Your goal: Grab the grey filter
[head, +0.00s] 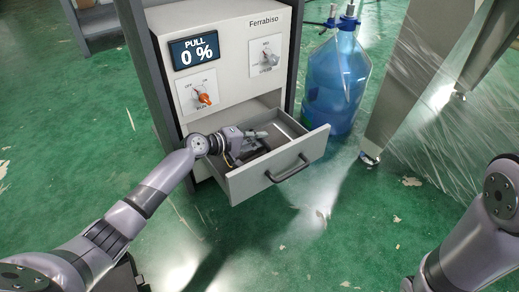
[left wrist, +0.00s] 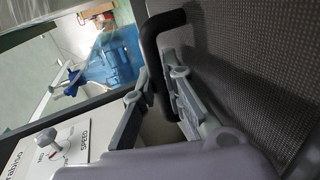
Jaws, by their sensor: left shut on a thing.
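The grey filter shows in the left wrist view as a broad grey mesh panel (left wrist: 250,55) with a black curved handle (left wrist: 152,48). My left gripper (head: 262,137) reaches into the open drawer (head: 252,184) of the machine. In the left wrist view its two fingers (left wrist: 158,104) are on either side of the black handle, shut on it. In the head view the filter is mostly hidden by the gripper and the drawer front. My right arm shows at the right edge of the head view, but its gripper is out of frame.
The white machine (head: 232,78) has an orange knob (head: 204,98), a grey speed knob (head: 268,58) and a display reading "PULL 0 %". A blue bottle (head: 336,85) stands right of the drawer. Metal legs (head: 405,75) with clear wrap stand further right. Green floor in front is clear.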

